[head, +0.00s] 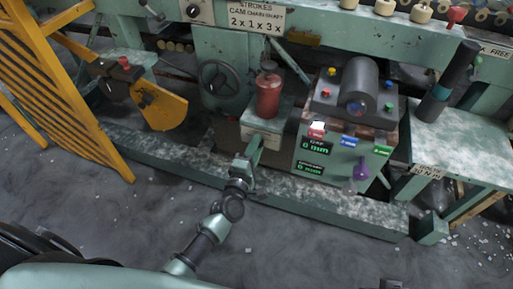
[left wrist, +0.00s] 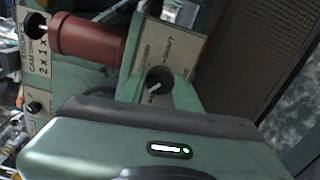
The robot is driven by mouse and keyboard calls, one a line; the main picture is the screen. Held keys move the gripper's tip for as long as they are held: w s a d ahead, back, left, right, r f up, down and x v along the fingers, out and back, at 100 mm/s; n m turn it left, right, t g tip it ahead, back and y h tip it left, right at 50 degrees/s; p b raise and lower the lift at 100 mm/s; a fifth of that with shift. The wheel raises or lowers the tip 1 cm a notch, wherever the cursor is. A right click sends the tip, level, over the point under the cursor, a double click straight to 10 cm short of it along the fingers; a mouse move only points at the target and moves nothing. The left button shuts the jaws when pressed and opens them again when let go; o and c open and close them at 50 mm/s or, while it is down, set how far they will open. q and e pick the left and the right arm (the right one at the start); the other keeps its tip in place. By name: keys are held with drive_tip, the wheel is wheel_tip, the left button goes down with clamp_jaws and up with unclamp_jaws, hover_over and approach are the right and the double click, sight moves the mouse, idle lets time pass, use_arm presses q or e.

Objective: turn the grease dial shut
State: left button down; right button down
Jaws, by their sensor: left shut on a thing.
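The grease dial (left wrist: 158,82) is a small dark round knob with a pale pointer, on a cream lettered plate (left wrist: 165,47) in the left wrist view. A red canister (left wrist: 88,38) is beside the plate there; in the head view the red canister (head: 268,95) stands on top of the green box (head: 266,126) that bears the dial. My left gripper (head: 253,150) is at the front of this box and hides the dial in the head view. In the left wrist view its green fingers (left wrist: 155,75) are at the dial, shut on it. My right gripper is not clearly in view.
A control box (head: 345,130) with buttons and a grey cylinder stands just right of the dial's box. A handwheel (head: 220,78) is at its left. A low green beam (head: 170,155) runs along the front. A yellow slatted guard (head: 62,90) stands far left. The floor in front is mostly clear.

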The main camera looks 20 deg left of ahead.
use_arm(q)
drive_tip(key=shift+f+n+b, duration=0.1)
drive_tip(key=shift+n+b, duration=1.15)
drive_tip(key=shift+n, duration=2.35)
use_arm(e)
drive_tip(key=w+a+t, duration=0.1)
drive_tip(key=w+t, duration=0.2)
drive_tip(key=w, duration=0.3)
drive_tip(key=shift+a+y, duration=0.35)
drive_tip(key=shift+y, duration=0.05)
drive_tip(key=shift+f, duration=0.1)
use_arm(q)
drive_tip(key=c, duration=1)
unclamp_jaws()
drive_tip(key=shift+a, duration=0.1)
drive_tip(key=s, duration=0.8)
drive_tip(key=shift+a+r, duration=0.2)
use_arm(e)
drive_tip(key=shift+s+d+f+g, duration=0.15)
drive_tip(key=shift+s+g, duration=0.1)
drive_tip(key=shift+s, duration=0.2)
drive_tip(key=shift+s+d+f+g, duration=0.15)
drive_tip(key=shift+s+g, duration=0.1)
drive_tip(key=shift+s, duration=0.15)
